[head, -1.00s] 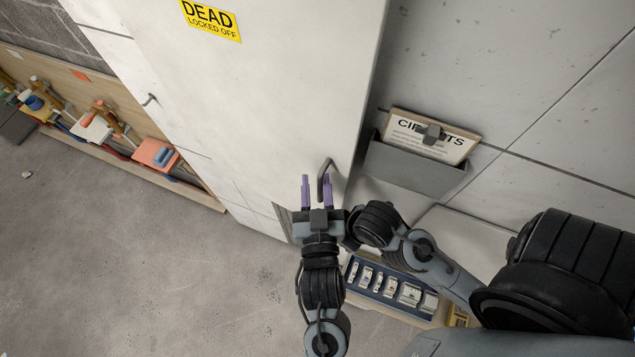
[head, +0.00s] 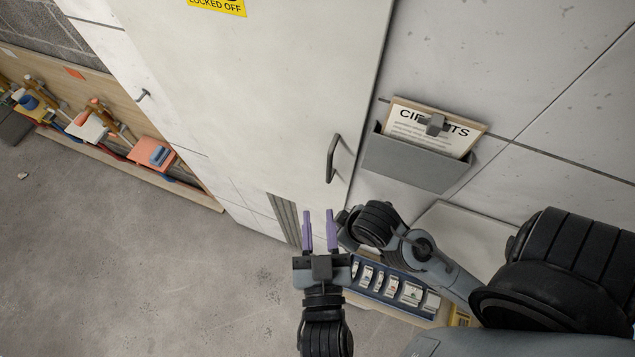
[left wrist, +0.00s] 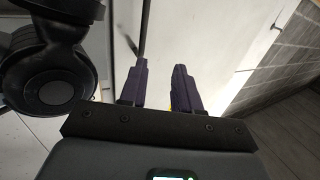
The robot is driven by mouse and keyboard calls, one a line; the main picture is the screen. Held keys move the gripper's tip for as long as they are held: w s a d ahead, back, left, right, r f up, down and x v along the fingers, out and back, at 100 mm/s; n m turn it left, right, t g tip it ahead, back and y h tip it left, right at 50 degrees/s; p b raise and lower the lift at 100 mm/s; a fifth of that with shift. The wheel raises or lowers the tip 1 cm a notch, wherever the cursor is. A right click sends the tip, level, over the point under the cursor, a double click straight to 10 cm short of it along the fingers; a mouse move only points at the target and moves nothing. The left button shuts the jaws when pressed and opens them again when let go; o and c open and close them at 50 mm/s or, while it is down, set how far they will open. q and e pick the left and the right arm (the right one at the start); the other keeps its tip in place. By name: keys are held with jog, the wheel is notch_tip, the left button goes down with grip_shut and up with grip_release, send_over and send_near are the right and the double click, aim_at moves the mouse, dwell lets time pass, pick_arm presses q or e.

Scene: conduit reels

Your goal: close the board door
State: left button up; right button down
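The board door (head: 265,90) is a large pale panel with a yellow sign (head: 217,5) reading "LOCKED OFF". It looks shut or nearly shut; I cannot tell whether it is fully home. Its grey bar handle (head: 333,158) is near the lower right edge. My left gripper (head: 320,214) is open and empty, below the handle and apart from it, fingers pointing towards the door. In the left wrist view the two purple fingers (left wrist: 160,75) are spread, with a dark rod, probably the handle (left wrist: 145,30), beyond them. My right gripper does not show.
A grey wall pocket (head: 415,160) with a "CIRCUITS" clipboard (head: 435,122) is right of the door. A blue tray of breakers (head: 400,290) lies below it, behind my other arm. A wooden rack (head: 100,125) with lockout items is at the left.

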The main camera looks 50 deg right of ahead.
pick_arm(q)
jog(key=shift+v, duration=1.15)
jog(key=w+a+f+n+y+p, duration=0.1)
jog(key=w+a+f+n+y, duration=0.15)
jog(key=w+a, duration=0.45)
jog(key=w+a+f+n+y+p, duration=0.15)
jog(key=a+f+y, duration=0.25)
jog(key=a, duration=0.7)
jog(key=s+a+f+n+g+y, duration=0.1)
jog(key=s+a+f+g, duration=0.3)
jog(key=a, duration=0.4)
jog(key=s+a+f+n+g+y, duration=0.1)
jog(key=s+a+f+g+y, duration=0.3)
jog(key=a, duration=0.5)
jog(key=shift+f+g+p, duration=0.3)
jog(key=shift+g, duration=0.6)
